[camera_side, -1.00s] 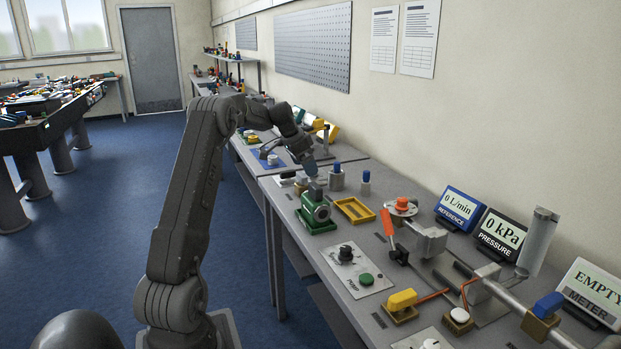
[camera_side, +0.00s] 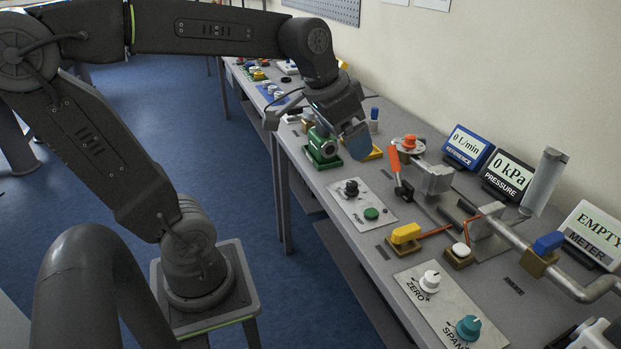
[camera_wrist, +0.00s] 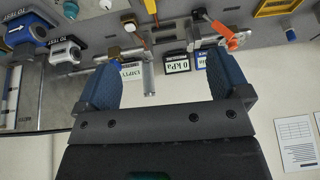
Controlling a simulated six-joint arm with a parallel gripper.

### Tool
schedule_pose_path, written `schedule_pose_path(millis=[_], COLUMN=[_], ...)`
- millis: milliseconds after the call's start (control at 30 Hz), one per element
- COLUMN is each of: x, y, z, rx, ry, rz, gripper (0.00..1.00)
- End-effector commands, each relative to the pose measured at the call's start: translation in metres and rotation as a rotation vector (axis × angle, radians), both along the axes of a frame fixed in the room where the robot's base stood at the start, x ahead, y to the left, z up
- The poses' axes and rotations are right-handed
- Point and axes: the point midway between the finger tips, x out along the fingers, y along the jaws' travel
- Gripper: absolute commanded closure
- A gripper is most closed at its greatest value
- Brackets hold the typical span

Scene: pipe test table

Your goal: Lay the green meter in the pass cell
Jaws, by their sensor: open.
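The green meter (camera_side: 322,144), with a pale round end, sits in a shallow green tray at the near edge of the bench in the side view. I cannot read a label that marks this tray as the pass cell. My gripper (camera_side: 354,142) is open, its blue fingers pointing down just right of the meter and overlapping the yellow tray (camera_side: 376,152) in the picture. Most of that tray is hidden. In the wrist view my gripper (camera_wrist: 162,62) shows two spread blue fingers with nothing between them; the green meter does not show there.
A control panel (camera_side: 361,203) with a black knob and green button lies nearer. An orange-handled valve (camera_side: 397,165), pipe run (camera_side: 525,262) and upright cylinder (camera_side: 544,182) stand right. Display boxes (camera_side: 508,176) line the back.

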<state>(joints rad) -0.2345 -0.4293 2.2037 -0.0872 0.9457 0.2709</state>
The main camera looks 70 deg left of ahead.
Motion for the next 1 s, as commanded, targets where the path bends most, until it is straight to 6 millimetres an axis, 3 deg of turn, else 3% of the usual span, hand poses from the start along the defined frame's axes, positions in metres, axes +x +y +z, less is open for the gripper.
schedule_pose_path(millis=[33,100,300,1000], x=[-0.021,-0.044,-0.081,-0.086], y=[-0.018,-0.034,-0.054,-0.055], z=[-0.006,-0.016,-0.038,-0.041], rx=[0.0,-0.006,-0.024,-0.026], ry=[-0.019,-0.034,-0.062,-0.064], rz=[-0.013,-0.014,-0.009,-0.006], gripper=[0.06,0.06,0.06,0.06])
